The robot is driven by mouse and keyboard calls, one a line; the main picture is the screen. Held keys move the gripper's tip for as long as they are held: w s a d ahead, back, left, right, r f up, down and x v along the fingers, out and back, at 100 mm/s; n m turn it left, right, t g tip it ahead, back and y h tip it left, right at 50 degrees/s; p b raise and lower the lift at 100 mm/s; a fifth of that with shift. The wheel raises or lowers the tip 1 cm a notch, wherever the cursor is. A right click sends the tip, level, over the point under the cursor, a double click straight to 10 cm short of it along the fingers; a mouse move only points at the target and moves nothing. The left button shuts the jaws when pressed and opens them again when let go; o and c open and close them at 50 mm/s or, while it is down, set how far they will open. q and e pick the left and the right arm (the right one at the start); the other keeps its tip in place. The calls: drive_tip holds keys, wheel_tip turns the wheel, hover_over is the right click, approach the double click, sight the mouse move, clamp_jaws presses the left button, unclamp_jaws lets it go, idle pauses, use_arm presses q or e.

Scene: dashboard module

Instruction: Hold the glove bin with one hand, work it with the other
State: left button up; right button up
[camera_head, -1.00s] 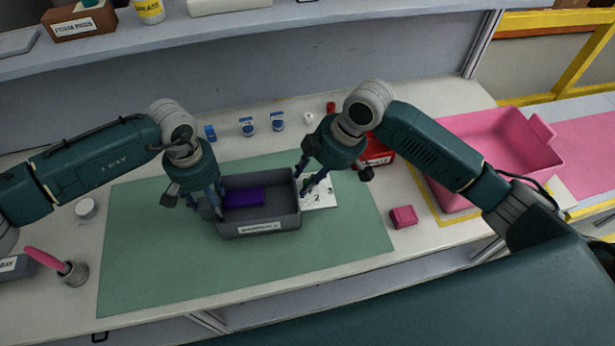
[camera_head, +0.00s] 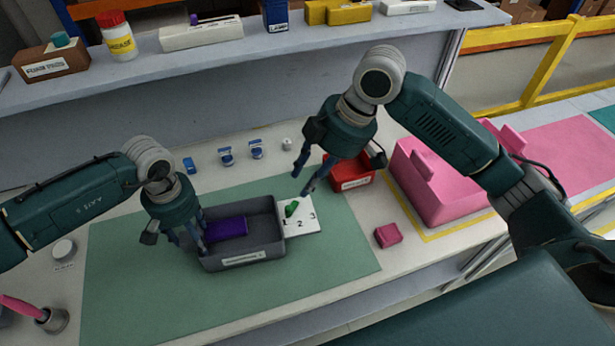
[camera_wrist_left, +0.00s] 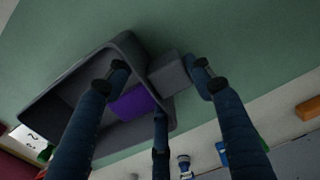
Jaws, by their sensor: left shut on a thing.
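The glove bin is a grey open bin (camera_head: 268,243) with a white front label, standing on the green mat. A purple block-like thing (camera_head: 224,229) lies inside it. A white plate (camera_head: 305,222) marked 1, 2, 3 adjoins its right side, with a green piece (camera_head: 291,208) near the 1. My left gripper (camera_head: 202,242) is at the bin's left end; the left wrist view shows its fingers on either side of a grey tab (camera_wrist_left: 168,75) on the bin wall. My right gripper (camera_head: 302,182) is open and empty, above and behind the plate, apart from it.
A red bin (camera_head: 352,184) stands behind the plate and a pink crate (camera_head: 440,190) to the right. A small pink block (camera_head: 388,235) sits off the mat's right edge. Small blue-and-white items line the back. The shelf (camera_head: 200,62) runs above; the mat's front (camera_head: 200,305) is clear.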

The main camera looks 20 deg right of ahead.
use_arm(q)
drive_tip(key=o, duration=1.6)
drive_tip(key=shift+o, duration=0.2)
